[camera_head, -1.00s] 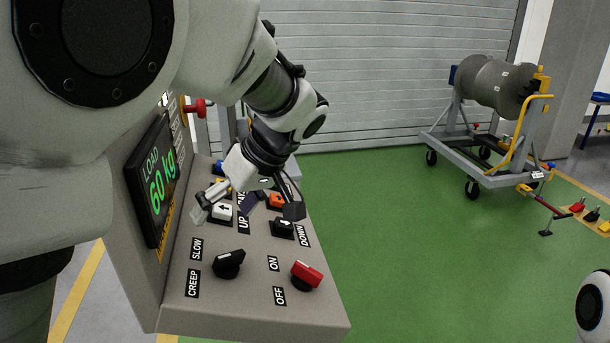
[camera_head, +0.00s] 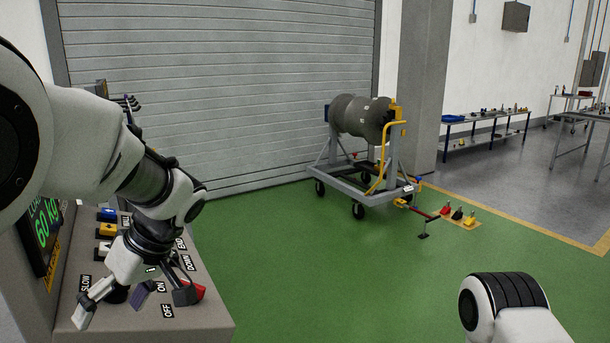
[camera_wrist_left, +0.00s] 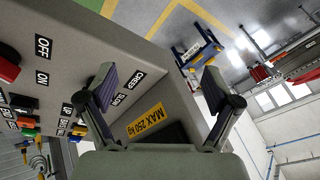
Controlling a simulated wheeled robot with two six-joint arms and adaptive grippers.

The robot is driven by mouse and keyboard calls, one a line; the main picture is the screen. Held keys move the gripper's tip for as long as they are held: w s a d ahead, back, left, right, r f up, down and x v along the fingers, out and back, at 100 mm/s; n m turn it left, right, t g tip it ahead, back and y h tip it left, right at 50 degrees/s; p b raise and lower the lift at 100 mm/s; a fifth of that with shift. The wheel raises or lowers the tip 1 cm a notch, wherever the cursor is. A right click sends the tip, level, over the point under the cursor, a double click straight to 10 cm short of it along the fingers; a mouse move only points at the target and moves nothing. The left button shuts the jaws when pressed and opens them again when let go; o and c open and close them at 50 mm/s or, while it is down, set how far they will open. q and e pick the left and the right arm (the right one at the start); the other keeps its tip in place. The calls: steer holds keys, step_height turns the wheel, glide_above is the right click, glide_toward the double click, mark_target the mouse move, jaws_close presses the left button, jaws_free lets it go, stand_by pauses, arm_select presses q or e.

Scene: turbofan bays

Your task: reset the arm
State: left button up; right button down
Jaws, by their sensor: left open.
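My left arm comes in from the left in the head view. Its gripper (camera_head: 134,296) is open and empty, over the near part of the grey control panel (camera_head: 150,322). In the wrist view the two fingers (camera_wrist_left: 158,90) are spread apart, with the panel's edge between and beyond them. The black SLOW/CREEP knob is mostly hidden behind the gripper. My right gripper is out of view; only a link of my right arm shows at the bottom right.
A load display (camera_head: 42,228) reading 60 kg stands left of the panel. A blue button (camera_head: 107,214) is at the panel's far end. The floor between is clear.

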arm_select(q)
steer(key=s+f+m+g+h, duration=0.1)
steer(key=s+f+g, duration=0.3)
steer(key=f, duration=0.8)
steer(key=s+f+m+g+h, duration=0.1)
steer(key=s+f+g, duration=0.1)
steer(key=s+f, duration=0.8)
steer(key=s+d+f+m+t+h, duration=0.1)
steer(key=s+d+f+m+h, duration=0.1)
steer(key=s+f, duration=0.65)
steer(key=s+d+f+m+h, duration=0.1)
steer(key=s+f+m+h, duration=0.15)
steer(key=s+f, duration=0.6)
steer(key=w+f+m+t, duration=0.4)
steer(key=w+t, duration=0.3)
steer(key=w, duration=0.3)
steer(key=shift+w+f+m, duration=0.2)
steer(key=shift+f+m, duration=0.1)
steer(key=shift+m, duration=0.55)
